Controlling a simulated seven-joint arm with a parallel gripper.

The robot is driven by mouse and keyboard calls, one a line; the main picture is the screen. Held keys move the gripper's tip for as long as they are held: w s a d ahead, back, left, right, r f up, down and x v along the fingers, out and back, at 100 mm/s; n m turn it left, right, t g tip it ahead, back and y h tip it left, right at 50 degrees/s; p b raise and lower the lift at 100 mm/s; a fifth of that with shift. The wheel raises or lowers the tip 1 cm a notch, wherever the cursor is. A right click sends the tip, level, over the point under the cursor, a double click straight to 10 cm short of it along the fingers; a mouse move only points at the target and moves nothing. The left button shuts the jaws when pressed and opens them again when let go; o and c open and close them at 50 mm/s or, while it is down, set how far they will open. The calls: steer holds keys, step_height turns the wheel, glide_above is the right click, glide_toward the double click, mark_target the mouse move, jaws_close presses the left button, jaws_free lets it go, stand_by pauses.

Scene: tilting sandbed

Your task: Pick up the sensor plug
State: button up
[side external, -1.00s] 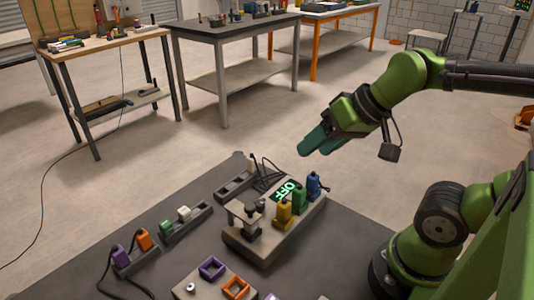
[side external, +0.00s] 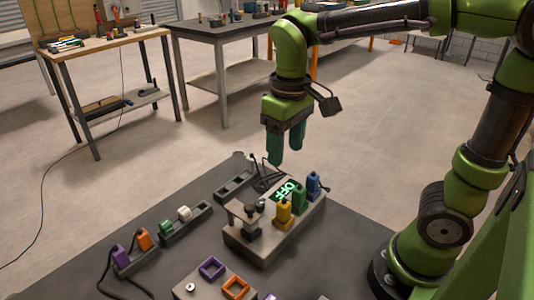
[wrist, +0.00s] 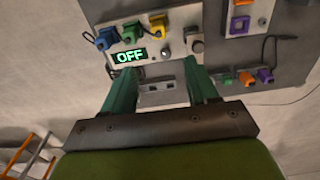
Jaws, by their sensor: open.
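No plug is labelled, so I cannot tell which one is the sensor plug. In the side view a yellow plug (side external: 283,211), a green plug (side external: 299,198) and a blue plug (side external: 313,184) stand upright in a grey panel block (side external: 262,250) beside a lit OFF display (side external: 284,189). Purple (side external: 120,255) and orange (side external: 144,239) plugs stand in a front-left rack; a small green block (side external: 166,227) and a white one (side external: 184,213) sit in the middle rack. My gripper (side external: 285,153) is open, empty, pointing down above the bench's back. The wrist view shows its parted fingers (wrist: 160,75).
A back rack (side external: 235,186) with dark cables stands below and left of my gripper. Purple (side external: 211,268) and orange (side external: 236,288) square frames lie on a front plate. A dark post fixture (side external: 250,217) rises at the panel's left end.

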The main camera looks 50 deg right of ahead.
mark_target(284, 200)
steer(key=f, duration=1)
steer(key=shift+s+d+f, duration=0.1)
steer(key=shift+s+f, duration=0.15)
steer(key=shift+s, duration=0.05)
steer(key=shift+w+f, duration=0.15)
steer(key=shift+f, duration=1.4)
steer(key=shift+w+f, duration=0.1)
steer(key=shift+f, duration=1.4)
steer(key=shift+c, duration=0.3)
jaws_close()
steer(key=shift+r, duration=0.1)
